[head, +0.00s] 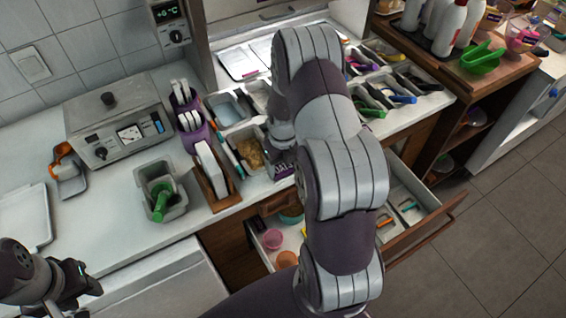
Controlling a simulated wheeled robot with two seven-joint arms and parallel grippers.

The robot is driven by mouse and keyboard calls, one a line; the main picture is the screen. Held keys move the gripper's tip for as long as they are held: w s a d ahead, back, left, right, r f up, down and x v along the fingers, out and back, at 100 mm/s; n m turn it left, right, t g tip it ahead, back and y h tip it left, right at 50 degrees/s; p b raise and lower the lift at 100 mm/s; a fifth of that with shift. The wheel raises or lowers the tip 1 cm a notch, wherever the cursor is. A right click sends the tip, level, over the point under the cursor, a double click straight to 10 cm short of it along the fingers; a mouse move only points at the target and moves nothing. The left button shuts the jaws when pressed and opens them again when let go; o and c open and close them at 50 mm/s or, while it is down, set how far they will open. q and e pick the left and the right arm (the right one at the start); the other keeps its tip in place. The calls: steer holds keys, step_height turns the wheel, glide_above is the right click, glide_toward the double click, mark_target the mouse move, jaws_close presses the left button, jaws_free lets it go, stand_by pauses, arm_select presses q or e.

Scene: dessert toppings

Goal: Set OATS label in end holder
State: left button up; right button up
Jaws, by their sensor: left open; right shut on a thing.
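A dark purple label with white lettering (284,170) shows at the front edge of the counter, just below my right gripper (280,152). The lettering is too small to read surely as OATS. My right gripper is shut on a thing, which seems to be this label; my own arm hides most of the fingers. The label looks close to the tray row's front edge, but I cannot tell whether it touches a holder. The end holder is not clearly visible. My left gripper (82,282) is open and empty at the lower left, away from the label.
A bin with golden-brown topping (250,153) sits left of my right gripper. A wooden rack with white boards (213,178) and a grey tub with a green-handled tool (160,192) stand further left. An open drawer (425,215) juts out below the counter.

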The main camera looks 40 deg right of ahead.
steer(key=o, duration=1.1)
step_height(320, 180, up, 8)
steer(key=p, duration=0.7)
steer(key=shift+r, duration=0.1)
stand_by(0.3)
